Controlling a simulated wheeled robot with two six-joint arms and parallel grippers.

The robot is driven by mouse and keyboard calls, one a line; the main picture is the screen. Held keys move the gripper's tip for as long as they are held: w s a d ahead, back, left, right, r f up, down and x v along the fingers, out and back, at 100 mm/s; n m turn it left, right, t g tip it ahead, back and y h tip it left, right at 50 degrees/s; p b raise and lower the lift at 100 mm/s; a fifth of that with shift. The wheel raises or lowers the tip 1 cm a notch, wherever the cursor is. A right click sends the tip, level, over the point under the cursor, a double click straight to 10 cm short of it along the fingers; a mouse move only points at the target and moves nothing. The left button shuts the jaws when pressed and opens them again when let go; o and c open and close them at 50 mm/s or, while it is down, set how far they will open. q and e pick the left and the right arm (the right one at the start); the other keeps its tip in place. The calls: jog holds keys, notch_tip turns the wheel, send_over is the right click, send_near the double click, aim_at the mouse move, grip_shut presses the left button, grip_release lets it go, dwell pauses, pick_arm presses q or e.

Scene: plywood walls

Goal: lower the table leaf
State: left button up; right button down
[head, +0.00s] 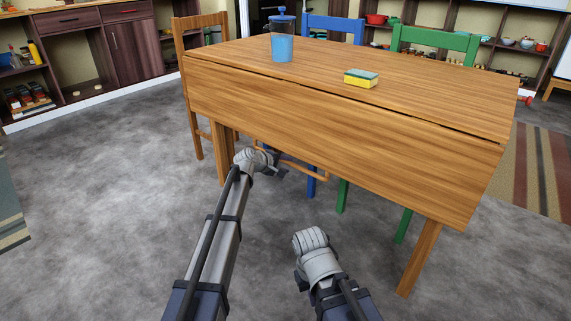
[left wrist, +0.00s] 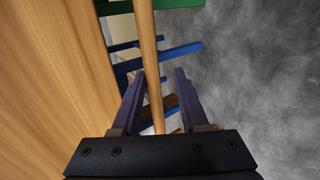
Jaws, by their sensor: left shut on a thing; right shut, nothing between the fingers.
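The wooden table leaf (head: 330,135) hangs down about vertically along the near side of the table (head: 430,90). A thin wooden bar (head: 308,174) shows just below the leaf's lower edge. My left gripper (head: 280,170) is under that edge, shut on the bar. In the left wrist view the bar (left wrist: 148,60) runs between the fingers of my left gripper (left wrist: 160,95), with the leaf's wood (left wrist: 50,70) to the left. My right gripper (head: 301,283) is shut and empty, low in front of the table; its fingertips are hard to make out.
A blue-filled jar (head: 282,45) and a yellow-green sponge (head: 361,78) stand on the tabletop. Wooden (head: 197,25), blue (head: 334,24) and green (head: 436,39) chairs surround the table. The grey floor (head: 100,180) at left is clear.

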pick_arm(q)
jog(key=shift+o, duration=0.7)
jog(key=shift+f, duration=0.5)
jog(key=shift+o, duration=0.5)
jog(key=shift+r, duration=0.1)
jog(key=p+v, duration=0.4)
jog(key=v, duration=0.3)
jog(key=shift+s+a+r, duration=0.15)
jog(key=shift+s+r, duration=0.1)
jog(key=shift+r, duration=0.05)
